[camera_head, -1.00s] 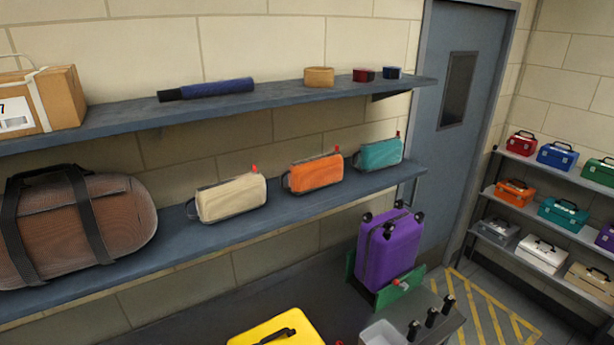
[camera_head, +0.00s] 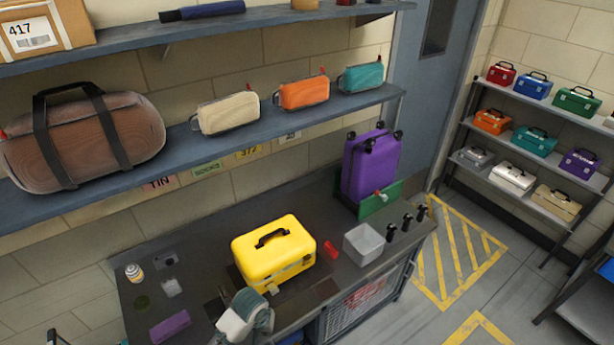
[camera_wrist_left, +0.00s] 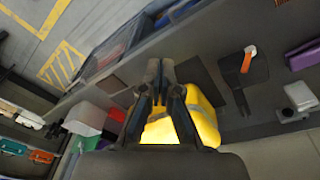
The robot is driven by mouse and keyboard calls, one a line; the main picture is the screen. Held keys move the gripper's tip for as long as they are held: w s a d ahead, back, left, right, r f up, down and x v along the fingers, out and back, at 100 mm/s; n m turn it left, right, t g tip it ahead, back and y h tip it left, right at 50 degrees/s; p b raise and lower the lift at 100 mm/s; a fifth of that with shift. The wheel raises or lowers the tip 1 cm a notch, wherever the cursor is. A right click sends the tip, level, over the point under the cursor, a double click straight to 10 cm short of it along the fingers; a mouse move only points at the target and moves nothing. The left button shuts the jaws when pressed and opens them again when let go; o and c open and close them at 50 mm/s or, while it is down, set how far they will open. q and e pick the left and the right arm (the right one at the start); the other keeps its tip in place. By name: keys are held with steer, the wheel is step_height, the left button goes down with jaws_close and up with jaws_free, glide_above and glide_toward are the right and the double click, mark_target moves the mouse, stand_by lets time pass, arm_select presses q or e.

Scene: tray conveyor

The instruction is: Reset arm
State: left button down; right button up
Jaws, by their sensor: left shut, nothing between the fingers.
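In the left wrist view my left gripper (camera_wrist_left: 162,70) is shut and empty, its dark fingers together in front of the bench top and partly across the yellow case (camera_wrist_left: 203,118). In the head view the yellow case (camera_head: 273,252) stands upright on the bench with its black handle up. A grey and teal piece, apparently part of my arm, shows at the bottom edge in front of the case. The left fingertips cannot be made out in the head view. My right gripper is not in view.
The dark bench (camera_head: 150,250) carries a grey bin (camera_head: 363,243), a purple suitcase (camera_head: 370,168) in a green holder, a small can (camera_head: 133,272) and a purple block (camera_head: 170,326). Wall shelves hold a duffel bag (camera_head: 85,145) and pouches. Toolboxes fill the rack at right.

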arm_select(q)
steer(key=s+a+f+m+t, duration=0.1)
steer(key=s+a+f, duration=0.3)
steer(key=s, duration=0.6)
steer(key=s+a+f+t, duration=0.1)
steer(key=s+a+f, duration=0.1)
steer(key=s+a, duration=0.5)
steer(key=s+d+f+g+b, duration=0.1)
steer(key=s+f+b, duration=0.15)
steer(key=f, duration=1.35)
steer(key=s+d+f+b, duration=0.1)
steer(key=s+f+b, duration=0.15)
steer(key=f, duration=1.35)
steer(key=s+a+f+b, duration=0.1)
steer(key=s+f+b, duration=0.1)
steer(key=s+f, duration=0.6)
steer(key=s+a+f+g+b, duration=0.1)
steer(key=s+a+f+b, duration=0.1)
steer(key=s+f, duration=0.6)
step_height(320, 180, down, 3)
steer(key=shift+s+a+r+m+y, duration=0.1)
steer(key=shift+s+a+m+y, duration=0.1)
steer(key=shift+s+m+y, duration=0.15)
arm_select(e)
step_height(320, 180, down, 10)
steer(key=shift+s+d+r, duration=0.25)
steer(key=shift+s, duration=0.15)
